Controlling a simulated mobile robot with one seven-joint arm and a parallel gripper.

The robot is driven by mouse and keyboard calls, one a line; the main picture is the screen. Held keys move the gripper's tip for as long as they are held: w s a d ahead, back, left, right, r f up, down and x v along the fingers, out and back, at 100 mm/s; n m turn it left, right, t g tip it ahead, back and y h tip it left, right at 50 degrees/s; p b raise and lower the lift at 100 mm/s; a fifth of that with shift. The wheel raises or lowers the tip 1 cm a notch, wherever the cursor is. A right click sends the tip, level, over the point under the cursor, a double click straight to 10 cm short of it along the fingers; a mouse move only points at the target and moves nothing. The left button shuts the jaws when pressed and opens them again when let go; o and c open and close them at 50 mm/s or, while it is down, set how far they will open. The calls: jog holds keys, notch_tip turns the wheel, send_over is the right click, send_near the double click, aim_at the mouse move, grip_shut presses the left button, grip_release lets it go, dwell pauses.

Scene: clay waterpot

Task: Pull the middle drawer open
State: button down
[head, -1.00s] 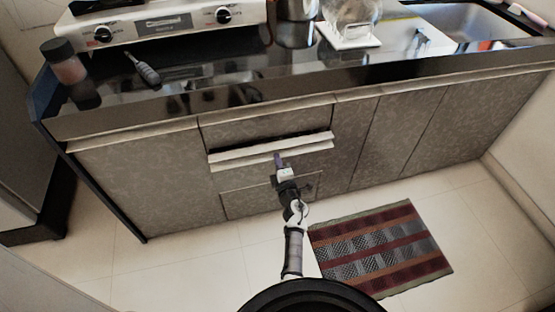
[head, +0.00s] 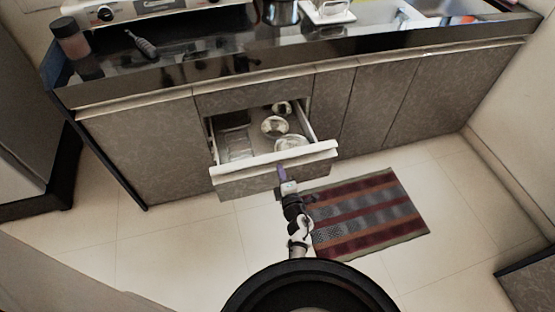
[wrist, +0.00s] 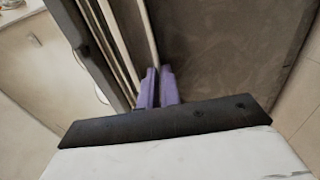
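The middle drawer (head: 245,184) of the brown cabinet is pulled well out in the head view, below a closed upper panel. Its pale top edge spans the front, and its inside is open to view. My gripper (head: 281,170) is at the right part of that edge. In the wrist view, the two purple fingers of my gripper (wrist: 159,72) are close together, with the drawer's pale lip (wrist: 148,30) running between them. The brown drawer front (wrist: 225,50) is to their right and the drawer's inside is to their left.
Glass bowls (head: 274,127) and other dishes lie in the drawer. A striped mat (head: 365,215) lies on the tiled floor to the right of my arm. The dark countertop (head: 200,68) overhangs the cabinet. Floor to the left (head: 170,245) is clear.

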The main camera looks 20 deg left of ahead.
jog(key=p+v, duration=0.1)
jog(key=v, duration=0.7)
jog(key=shift+p, duration=0.3)
jog(key=c, duration=1.6)
grip_release()
jog(key=shift+d, duration=0.1)
jog(key=shift+s, duration=0.1)
